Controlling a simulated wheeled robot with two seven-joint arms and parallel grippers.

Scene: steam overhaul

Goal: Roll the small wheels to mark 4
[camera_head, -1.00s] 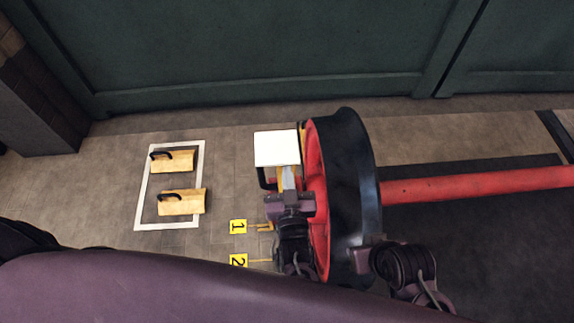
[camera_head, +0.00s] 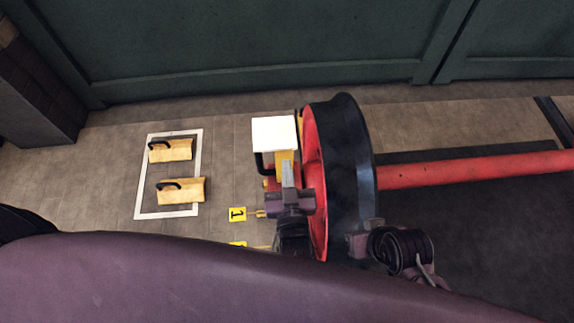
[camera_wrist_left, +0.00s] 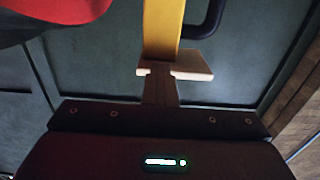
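The wheelset shows in the head view as a large wheel (camera_head: 345,165) with a black tread and red face, on a red axle (camera_head: 480,170) running right. Yellow floor plates for mark 1 (camera_head: 237,214) and mark 2 (camera_head: 237,243) lie left of it; mark 2 is mostly covered by my body. Mark 4 is not visible. My left gripper (camera_head: 289,172) is at the wheel's left side, its narrow fingers together in front of a yellow post with a white top. The left wrist view shows these fingers (camera_wrist_left: 160,88) too. My right gripper (camera_head: 362,243) is at the tread's lower right; its fingers are unclear.
The white top plate (camera_head: 274,134) sits close beside the wheel, with a black handle below it. Two yellow chocks (camera_head: 170,150) (camera_head: 181,191) with black handles lie inside a white floor outline (camera_head: 139,185). A green wall (camera_head: 250,45) stands behind.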

